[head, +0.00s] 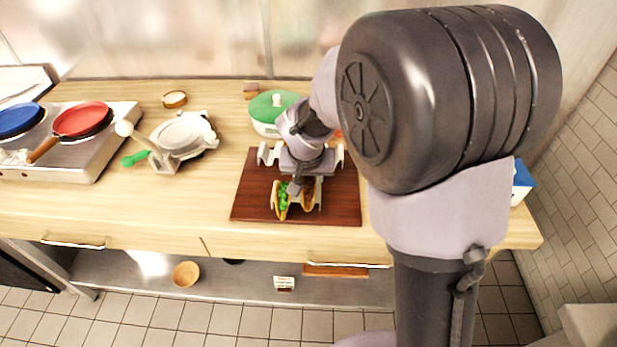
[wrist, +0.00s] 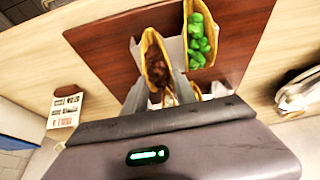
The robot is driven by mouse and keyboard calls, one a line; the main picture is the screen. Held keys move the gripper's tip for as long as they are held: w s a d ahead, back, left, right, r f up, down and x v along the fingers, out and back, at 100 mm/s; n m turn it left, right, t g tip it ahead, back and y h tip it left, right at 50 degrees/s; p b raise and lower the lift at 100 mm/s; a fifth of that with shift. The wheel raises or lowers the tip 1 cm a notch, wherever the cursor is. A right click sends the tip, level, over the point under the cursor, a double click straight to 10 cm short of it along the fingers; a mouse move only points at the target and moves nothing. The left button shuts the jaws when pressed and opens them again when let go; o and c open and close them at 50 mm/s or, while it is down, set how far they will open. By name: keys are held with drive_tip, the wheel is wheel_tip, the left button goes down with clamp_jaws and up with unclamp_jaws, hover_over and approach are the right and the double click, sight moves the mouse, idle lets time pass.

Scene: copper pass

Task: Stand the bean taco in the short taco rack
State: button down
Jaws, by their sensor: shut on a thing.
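The bean taco (wrist: 154,62), a yellow shell with dark brown filling, is between the fingers of my gripper (wrist: 162,92) in the wrist view. My gripper (head: 298,186) hides part of the rack.
A dark red board (head: 250,195) lies under the rack. Another pale rack (head: 266,154) is behind, partly hidden by my gripper. A green-lidded pot (head: 272,104) stands at the back. A waffle-iron-like appliance (head: 182,135) and a stove (head: 95,155) with pans are at the left.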

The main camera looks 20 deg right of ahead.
drive_tip(key=shift+f, duration=0.1)
drive_tip(key=c, duration=0.9)
unclamp_jaws()
drive_tip(key=p+v, duration=0.5)
drive_tip(key=v, duration=1.2)
drive_tip(key=shift+p, duration=0.4)
drive_tip(key=shift+s, duration=0.15)
drive_tip(key=s+a+t+y+b, duration=0.1)
drive_tip(key=s+a+y+b, duration=0.1)
drive_tip(key=s, duration=1.7)
drive_tip(key=y+b, duration=0.1)
drive_tip(key=b, duration=0.1)
drive_tip(key=shift+s+m+t+b, duration=0.15)
drive_tip(key=shift+m+t+b, duration=0.15)
drive_tip(key=shift+m+b, duration=0.1)
